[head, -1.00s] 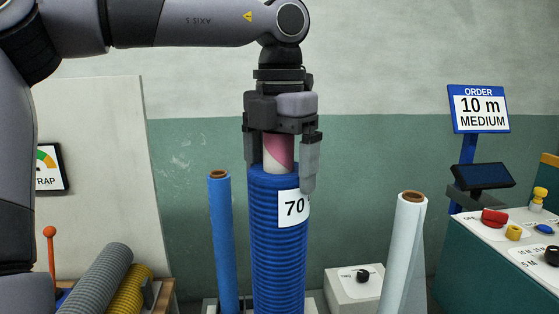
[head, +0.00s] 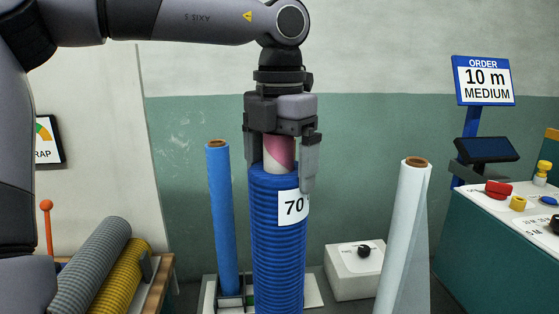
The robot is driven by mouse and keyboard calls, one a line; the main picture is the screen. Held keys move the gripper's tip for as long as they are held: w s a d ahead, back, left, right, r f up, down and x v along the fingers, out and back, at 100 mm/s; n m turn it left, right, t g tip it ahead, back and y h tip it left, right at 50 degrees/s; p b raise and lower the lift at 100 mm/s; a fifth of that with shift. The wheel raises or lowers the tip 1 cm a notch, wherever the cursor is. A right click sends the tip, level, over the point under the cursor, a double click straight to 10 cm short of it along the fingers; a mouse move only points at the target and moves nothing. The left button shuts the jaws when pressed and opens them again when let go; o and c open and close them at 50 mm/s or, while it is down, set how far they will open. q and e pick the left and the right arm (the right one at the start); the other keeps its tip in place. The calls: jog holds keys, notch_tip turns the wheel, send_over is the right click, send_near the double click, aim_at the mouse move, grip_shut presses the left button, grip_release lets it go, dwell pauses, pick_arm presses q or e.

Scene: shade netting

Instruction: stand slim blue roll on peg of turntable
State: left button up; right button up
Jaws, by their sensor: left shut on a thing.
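My left gripper (head: 281,165) is shut on the pink core at the top of a blue ribbed roll (head: 276,240) with a white label reading 70. The roll hangs upright, and its lower end is cut off by the picture's bottom edge. A thinner, smooth blue roll (head: 222,215) stands upright just left of it, in a dark holder on a pale base (head: 312,290). The held roll covers the middle of that base. I see no peg, and I cannot tell whether the base belongs to the turntable. My right gripper is not in view.
A white roll (head: 403,235) stands at right, near a white box with a black knob (head: 348,272). A control desk (head: 490,250) and order sign (head: 487,82) are farther right. Grey (head: 92,265) and yellow (head: 118,278) ribbed rolls lie at lower left.

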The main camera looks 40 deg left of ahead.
pick_arm(q)
jog(key=shift+f, duration=0.15)
jog(key=o, duration=1.7)
jog(key=shift+o, duration=0.2)
notch_tip(320, 180, up, 7)
jog(key=shift+p, duration=0.4)
